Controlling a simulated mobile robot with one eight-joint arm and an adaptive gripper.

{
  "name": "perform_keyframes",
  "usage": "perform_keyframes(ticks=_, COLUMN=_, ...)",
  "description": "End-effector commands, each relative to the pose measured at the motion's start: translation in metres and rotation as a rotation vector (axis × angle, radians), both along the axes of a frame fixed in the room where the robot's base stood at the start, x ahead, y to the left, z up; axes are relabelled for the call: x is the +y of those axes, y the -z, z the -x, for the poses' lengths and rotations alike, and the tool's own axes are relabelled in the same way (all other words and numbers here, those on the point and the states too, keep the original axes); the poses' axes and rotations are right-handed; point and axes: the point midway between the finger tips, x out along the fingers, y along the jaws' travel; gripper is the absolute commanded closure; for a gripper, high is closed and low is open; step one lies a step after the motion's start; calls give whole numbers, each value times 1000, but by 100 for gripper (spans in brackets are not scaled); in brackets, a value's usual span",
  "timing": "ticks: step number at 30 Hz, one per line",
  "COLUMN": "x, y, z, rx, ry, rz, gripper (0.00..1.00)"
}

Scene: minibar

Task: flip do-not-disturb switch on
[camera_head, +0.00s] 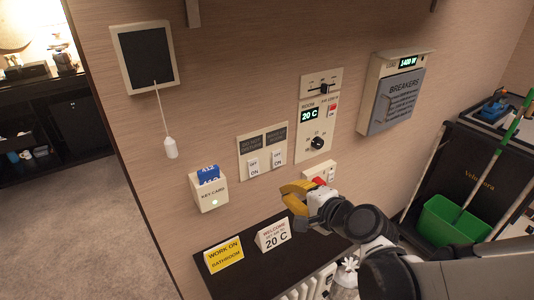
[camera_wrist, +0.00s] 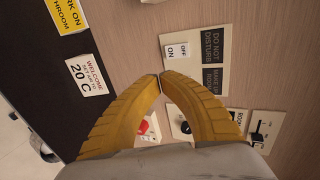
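A beige wall panel (camera_head: 242,158) carries two dark labels and two white rocker switches marked OFF and ON. The do-not-disturb switch (camera_head: 253,166) is the left one, and it also shows in the wrist view (camera_wrist: 177,50) beside the DO NOT DISTURB label (camera_wrist: 212,45). I cannot tell which way it is tipped. The make-up-room switch (camera_head: 278,157) is to its right; in the wrist view my fingers hide it. My gripper (camera_head: 289,189) has yellow fingers with tips together and nothing visible between them. It is below and right of the panel, apart from the do-not-disturb switch.
A key-card holder (camera_head: 209,192) with a blue card is left of the panel. A thermostat (camera_head: 316,125) and a breaker box (camera_head: 395,95) are to the right. A red switch (camera_wrist: 143,127) is near my fingers. Signs (camera_head: 224,255) stand on the dark ledge below.

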Motion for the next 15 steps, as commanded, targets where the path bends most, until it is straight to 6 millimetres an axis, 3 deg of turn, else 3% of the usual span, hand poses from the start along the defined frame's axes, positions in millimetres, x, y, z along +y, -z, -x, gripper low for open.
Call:
perform_keyframes(ticks=8, x=2, y=2, z=-3, rx=0, ry=-2, rz=2, gripper=100)
perform_keyframes(ticks=15, x=23, y=19, z=-30, rx=0, ry=-5, rz=4, gripper=100)
